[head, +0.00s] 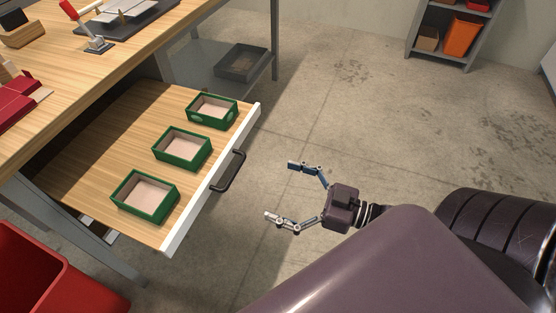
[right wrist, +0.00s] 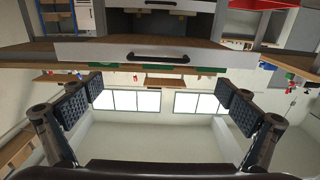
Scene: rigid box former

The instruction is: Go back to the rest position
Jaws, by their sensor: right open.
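My right gripper (head: 279,190) is open and empty, to the right of the pulled-out drawer and apart from its dark handle (head: 229,171). In the right wrist view its two fingers (right wrist: 165,100) are spread wide with nothing between them, and the drawer handle (right wrist: 158,58) shows beyond them. The wooden drawer (head: 90,150) stands open under the workbench, with a white front (head: 210,185). It holds three green boxes in a row: a near one (head: 145,196), a middle one (head: 182,148) and a far one (head: 212,110). My left gripper is not in view.
The wooden workbench (head: 120,60) is above the drawer at the left. A red bin (head: 40,275) stands at the lower left. A dark tray (head: 241,62) sits on the lower shelf. A shelf unit with an orange bin (head: 461,36) is at the back. The floor (head: 370,110) at right is clear.

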